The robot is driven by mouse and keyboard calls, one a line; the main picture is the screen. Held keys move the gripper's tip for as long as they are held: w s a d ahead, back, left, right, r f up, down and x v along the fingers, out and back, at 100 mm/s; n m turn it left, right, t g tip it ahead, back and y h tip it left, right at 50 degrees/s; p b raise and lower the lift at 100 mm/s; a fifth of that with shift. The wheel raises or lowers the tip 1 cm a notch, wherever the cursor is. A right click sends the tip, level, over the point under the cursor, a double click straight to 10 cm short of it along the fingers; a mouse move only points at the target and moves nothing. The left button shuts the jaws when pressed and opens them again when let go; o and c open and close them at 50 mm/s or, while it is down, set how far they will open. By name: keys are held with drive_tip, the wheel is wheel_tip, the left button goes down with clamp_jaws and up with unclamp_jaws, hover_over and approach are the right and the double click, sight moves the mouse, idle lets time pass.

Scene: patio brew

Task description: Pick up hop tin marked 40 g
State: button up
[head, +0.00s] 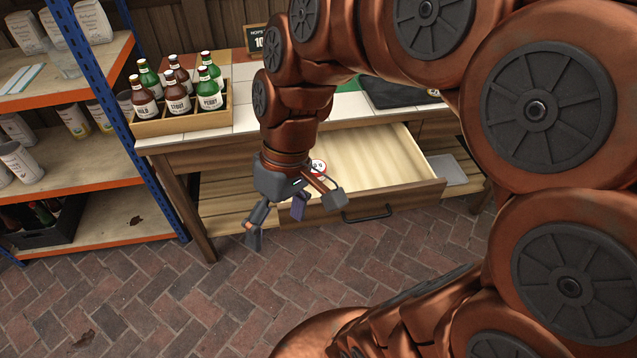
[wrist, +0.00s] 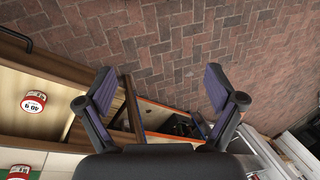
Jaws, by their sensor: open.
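A round tin (wrist: 33,102) with a red rim and white label lies in the open drawer, at the left of the wrist view. Its label shows upside down and appears to read 40 g. In the head view the hop tin (head: 318,165) is partly hidden behind my gripper, in the drawer's left part. My gripper (head: 294,220) is open and empty, in front of the drawer's left front corner, with its fingers pointing down. In the wrist view my gripper's fingers (wrist: 160,88) are spread wide, with nothing between them.
The open drawer (head: 385,165) has a dark handle (head: 367,214). Another red-rimmed tin (wrist: 19,172) shows on the tiled top. A bottle crate (head: 180,123) stands on the table. A shelf rack (head: 160,170) is at left. The brick floor (head: 330,255) in front is clear.

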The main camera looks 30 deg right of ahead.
drive_tip(key=w+d+f+n+t+y+b, duration=0.25)
drive_tip(key=w+f+b, duration=0.35)
drive_tip(key=w+b, duration=0.4)
drive_tip(key=n+t+y+b, duration=0.3)
drive_tip(key=t+b, duration=0.5)
drive_tip(key=b, duration=1)
approach(319, 167)
drive_tip(key=shift+g+x, duration=0.25)
drive_tip(key=shift+x, duration=0.9)
drive_tip(key=shift+b+x, duration=1)
drive_tip(key=shift+x, duration=2.7)
drive_tip(key=shift+w+d+r, duration=0.1)
drive_tip(key=shift+w, duration=0.05)
drive_tip(key=c, duration=1.2)
drive_tip(key=shift+c, duration=0.2)
